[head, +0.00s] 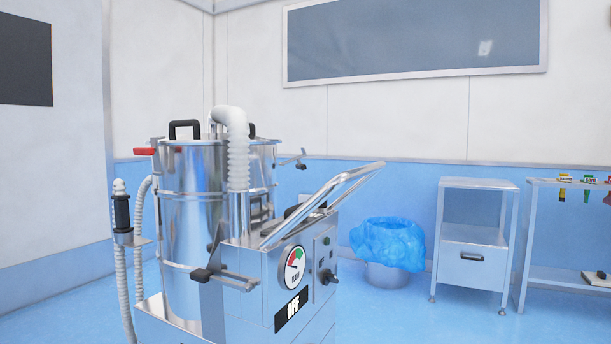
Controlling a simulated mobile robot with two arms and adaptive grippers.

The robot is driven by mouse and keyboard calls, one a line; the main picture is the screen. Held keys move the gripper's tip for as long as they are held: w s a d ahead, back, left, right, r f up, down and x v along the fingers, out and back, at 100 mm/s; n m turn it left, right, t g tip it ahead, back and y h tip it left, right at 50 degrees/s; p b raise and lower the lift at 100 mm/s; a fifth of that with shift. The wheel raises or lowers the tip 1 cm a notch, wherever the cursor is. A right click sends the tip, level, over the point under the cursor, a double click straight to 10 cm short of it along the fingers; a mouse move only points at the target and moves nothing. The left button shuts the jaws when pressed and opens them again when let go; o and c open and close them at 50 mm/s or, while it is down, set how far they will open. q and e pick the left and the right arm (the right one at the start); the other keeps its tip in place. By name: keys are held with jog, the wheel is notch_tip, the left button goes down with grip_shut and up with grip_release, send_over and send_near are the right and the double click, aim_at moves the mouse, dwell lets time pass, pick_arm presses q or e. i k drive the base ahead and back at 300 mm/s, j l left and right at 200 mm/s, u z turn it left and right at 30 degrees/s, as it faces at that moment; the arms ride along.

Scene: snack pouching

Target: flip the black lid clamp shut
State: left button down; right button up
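A shiny steel drum (192,230) of a wheeled vacuum machine stands left of centre. A black loop-shaped piece (185,127) stands up at its lid. Another black piece (251,130) shows partly behind the white hose (237,150). A red-handled piece (144,151) sticks out left at the rim. A thin lever with a dark tip (299,161) sticks out right of the drum, just below the rim. I cannot tell for certain which piece is the black lid clamp, or whether it is open or shut. Neither gripper is in view.
The machine's front has a gauge (293,266), an OFF sign (291,310), a sloping push handle (325,200) and a black-ended lever (222,277). A blue-lined bin (388,243), a steel cabinet (473,255) and a shelf table (570,182) stand right. Blue floor is open between.

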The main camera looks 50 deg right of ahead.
aim_at(300, 166)
jog(key=i+l, duration=0.1)
jog(key=l, duration=0.65)
jog(key=i+l, duration=0.1)
jog(key=l, duration=0.65)
jog(key=i+l, duration=0.1)
jog(key=l, duration=0.65)
jog(key=i+l, duration=0.1)
jog(key=l, duration=0.65)
jog(key=i+l, duration=0.15)
jog(key=l, duration=0.65)
jog(key=i+l, duration=0.1)
jog(key=l, duration=0.65)
jog(key=i+l, duration=0.1)
jog(key=l, duration=0.65)
jog(key=i+l, duration=0.1)
jog(key=l, duration=0.65)
